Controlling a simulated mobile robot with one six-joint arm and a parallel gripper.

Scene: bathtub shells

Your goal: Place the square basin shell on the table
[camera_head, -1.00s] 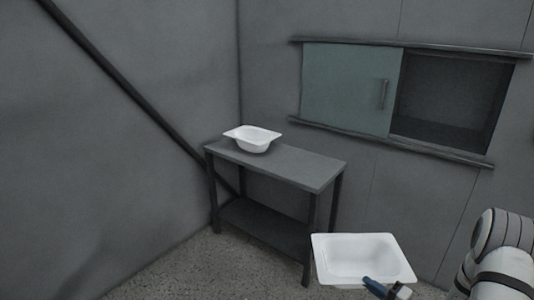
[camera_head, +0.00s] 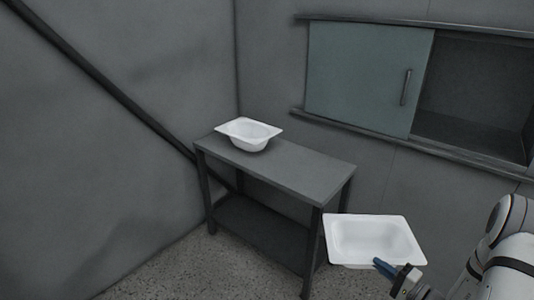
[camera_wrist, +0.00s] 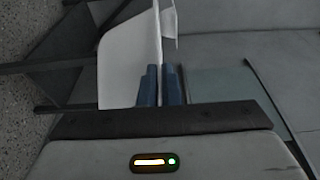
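A white square basin shell (camera_head: 372,238) is held by its near rim in my gripper (camera_head: 388,270). In the head view it is at the lower right, in front of the table's right end and apart from it, its hollow facing the camera. In the wrist view the shell (camera_wrist: 128,55) rises from between the two blue fingers (camera_wrist: 161,86), which are shut on its edge. The grey table (camera_head: 305,178) stands in the corner. Another white basin (camera_head: 249,133) sits on the left part of its top.
The middle and right of the tabletop are clear. A lower shelf (camera_head: 258,232) is under the table. A wall cabinet with a sliding greenish door (camera_head: 365,80) and a dark open bay (camera_head: 475,90) is on the right wall.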

